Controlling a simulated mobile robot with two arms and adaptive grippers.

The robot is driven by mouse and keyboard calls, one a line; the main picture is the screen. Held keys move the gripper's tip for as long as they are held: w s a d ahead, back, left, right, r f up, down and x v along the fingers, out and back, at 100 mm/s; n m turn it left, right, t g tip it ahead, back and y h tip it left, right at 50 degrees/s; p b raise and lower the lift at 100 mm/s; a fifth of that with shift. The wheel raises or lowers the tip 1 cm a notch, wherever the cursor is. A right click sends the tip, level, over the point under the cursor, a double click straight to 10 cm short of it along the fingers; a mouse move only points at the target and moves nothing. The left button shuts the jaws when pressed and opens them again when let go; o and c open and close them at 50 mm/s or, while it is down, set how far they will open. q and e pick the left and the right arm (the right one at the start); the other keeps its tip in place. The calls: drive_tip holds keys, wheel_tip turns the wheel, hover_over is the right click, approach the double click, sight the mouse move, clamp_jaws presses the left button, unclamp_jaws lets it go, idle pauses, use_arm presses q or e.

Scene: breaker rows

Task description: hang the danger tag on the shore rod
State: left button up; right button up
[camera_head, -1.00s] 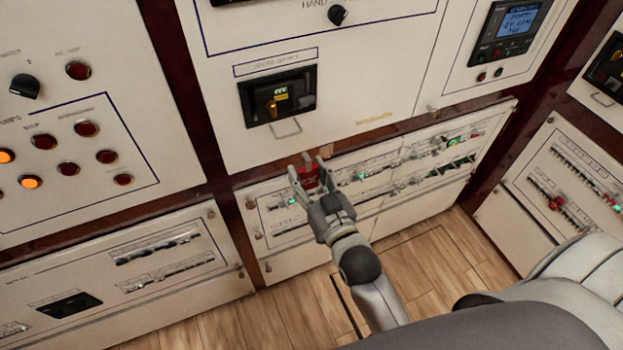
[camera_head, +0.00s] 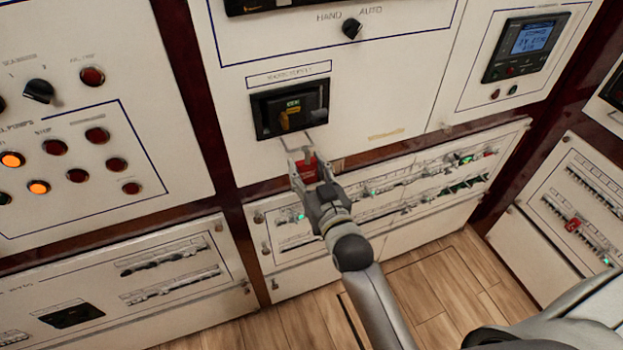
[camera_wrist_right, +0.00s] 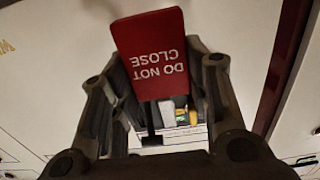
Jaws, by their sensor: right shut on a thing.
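The red danger tag (camera_head: 309,169) is held between the fingers of my right gripper (camera_head: 303,160). In the right wrist view the tag (camera_wrist_right: 152,55) reads "DO NOT CLOSE" upside down, between the two fingers (camera_wrist_right: 152,95). The shore rod (camera_head: 303,141) is a thin metal loop standing out from the panel just below the dark shore supply breaker (camera_head: 290,108). The gripper and tag are just below the rod in the head view. Whether the tag touches the rod cannot be told. My left gripper is not in view.
Below the gripper is a panel with rows of small breakers (camera_head: 400,195). Another red item (camera_head: 573,225) sits on the breaker row at the right. A panel with lit orange buttons (camera_head: 38,187) is at the left. The wooden floor (camera_head: 430,290) is clear.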

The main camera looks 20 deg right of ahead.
drive_tip(key=shift+w+b, duration=0.6)
drive_tip(key=shift+w, duration=0.8)
drive_tip(key=shift+w+f, duration=0.15)
drive_tip(key=shift+f, duration=0.4)
drive_tip(key=o, duration=1.1)
